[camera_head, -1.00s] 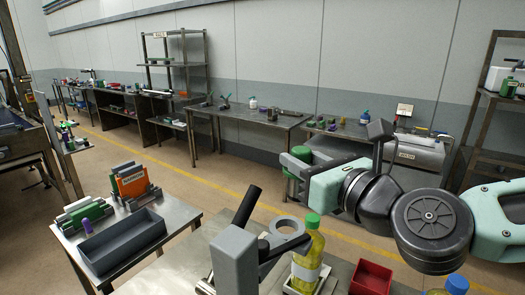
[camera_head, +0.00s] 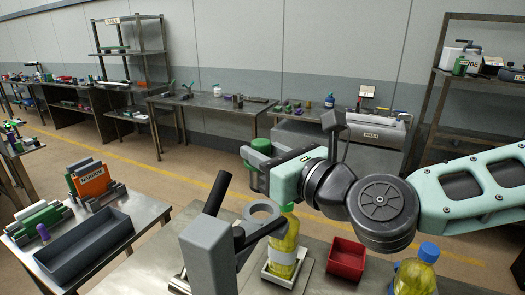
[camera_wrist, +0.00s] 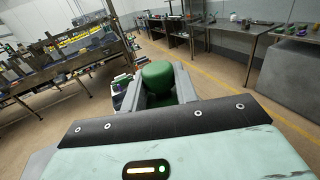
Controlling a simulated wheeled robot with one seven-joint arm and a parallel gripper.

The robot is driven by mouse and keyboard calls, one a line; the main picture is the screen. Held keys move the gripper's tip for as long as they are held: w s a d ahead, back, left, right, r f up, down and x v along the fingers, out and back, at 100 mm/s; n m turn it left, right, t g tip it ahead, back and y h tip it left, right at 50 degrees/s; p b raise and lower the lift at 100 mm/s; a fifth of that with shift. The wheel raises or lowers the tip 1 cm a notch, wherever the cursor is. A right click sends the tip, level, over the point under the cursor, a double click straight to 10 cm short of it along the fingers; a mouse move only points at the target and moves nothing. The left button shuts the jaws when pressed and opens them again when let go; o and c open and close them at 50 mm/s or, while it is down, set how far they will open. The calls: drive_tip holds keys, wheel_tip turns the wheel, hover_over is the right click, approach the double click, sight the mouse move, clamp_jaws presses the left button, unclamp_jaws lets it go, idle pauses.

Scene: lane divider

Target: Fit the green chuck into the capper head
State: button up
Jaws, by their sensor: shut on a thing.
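The green chuck (camera_head: 262,146) is held in my gripper (camera_head: 256,168). It also shows in the wrist view as a green rounded cylinder (camera_wrist: 158,76) between the two grey jaws (camera_wrist: 160,95), which are shut on it. The capper head, which I take to be the grey ring (camera_head: 263,211) on the grey press column (camera_head: 208,254), stands below and near the gripper, apart from the chuck. A black lever (camera_head: 217,193) rises from the press. A bottle of yellow liquid (camera_head: 285,247) stands upright under the ring, its top partly hidden by the ring and my arm.
A red bin (camera_head: 346,261) sits right of the bottle. Another yellow bottle with a blue cap (camera_head: 417,272) stands at the lower right. A side table at left holds a grey tray (camera_head: 78,250) and an orange divider box (camera_head: 92,181). Floor behind is open.

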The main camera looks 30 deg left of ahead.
drive_tip(key=b, duration=0.3)
hover_over(263, 204)
drive_tip(key=s+d, duration=0.2)
drive_tip(key=shift+s+a+f, duration=0.1)
drive_tip(key=shift+a+f, duration=0.05)
drive_tip(key=shift+f, duration=0.95)
drive_tip(key=shift+s+a+f, duration=0.1)
drive_tip(key=shift+f, duration=1)
drive_tip(key=shift+f+b, duration=3.2)
drive_tip(key=shift+b, duration=0.15)
drive_tip(key=shift+r, duration=0.25)
drive_tip(key=shift+r+p, duration=1.2)
drive_tip(key=shift+r, duration=0.5)
